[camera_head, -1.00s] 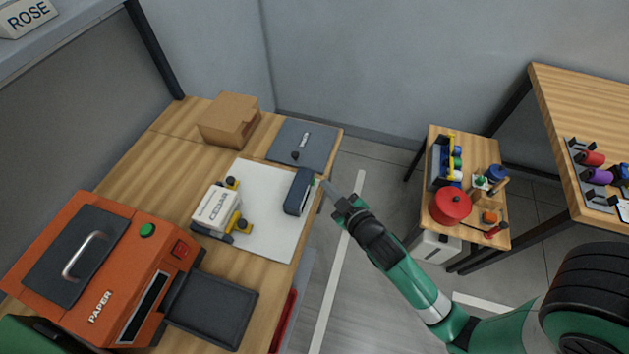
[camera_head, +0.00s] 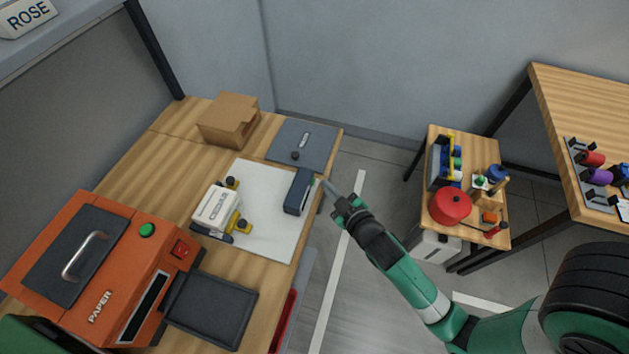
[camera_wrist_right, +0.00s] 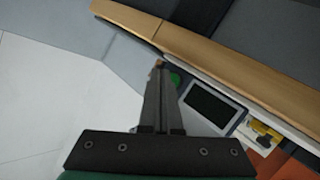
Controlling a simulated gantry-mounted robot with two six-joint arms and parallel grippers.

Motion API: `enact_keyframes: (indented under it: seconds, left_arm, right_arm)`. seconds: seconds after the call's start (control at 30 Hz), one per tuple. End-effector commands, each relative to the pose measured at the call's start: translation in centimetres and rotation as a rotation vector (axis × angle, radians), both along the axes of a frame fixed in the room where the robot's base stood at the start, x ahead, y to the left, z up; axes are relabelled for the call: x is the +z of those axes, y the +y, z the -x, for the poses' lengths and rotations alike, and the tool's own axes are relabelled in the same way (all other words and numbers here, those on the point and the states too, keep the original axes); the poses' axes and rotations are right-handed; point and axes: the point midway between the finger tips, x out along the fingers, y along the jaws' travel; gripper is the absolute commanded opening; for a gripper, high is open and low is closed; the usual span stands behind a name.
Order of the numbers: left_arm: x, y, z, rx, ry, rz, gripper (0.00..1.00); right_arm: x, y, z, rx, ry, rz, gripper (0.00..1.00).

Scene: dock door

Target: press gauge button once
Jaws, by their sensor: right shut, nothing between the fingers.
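The gauge (camera_head: 299,192) is a dark blue-grey box standing on the right part of a white sheet on the wooden bench. In the right wrist view its dark screen (camera_wrist_right: 213,107) and a round green button (camera_wrist_right: 175,79) show. My right gripper (camera_head: 325,183) is shut and empty, just right of the gauge in the head view. In the right wrist view its fingertips (camera_wrist_right: 159,66) are close beside the green button, partly overlapping it in the picture. I cannot tell whether they touch. My left gripper is not in view.
A white block with yellow parts (camera_head: 215,205) stands on the white sheet (camera_head: 270,240). An orange PAPER machine (camera_head: 95,275), cardboard box (camera_head: 228,120) and dark mat (camera_head: 315,140) share the bench. A small side table holds a red pot (camera_head: 450,206). Floor lies open between the tables.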

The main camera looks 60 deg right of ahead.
Motion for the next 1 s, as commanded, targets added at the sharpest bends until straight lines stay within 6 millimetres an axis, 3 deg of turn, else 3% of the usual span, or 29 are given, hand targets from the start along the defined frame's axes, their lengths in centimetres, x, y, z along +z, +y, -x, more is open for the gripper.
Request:
enact_keyframes:
  seconds: [1.0]
  left_arm:
    - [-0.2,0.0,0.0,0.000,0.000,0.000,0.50]
  right_arm:
    - [0.0,0.3,-1.2,0.001,0.000,0.000,0.00]
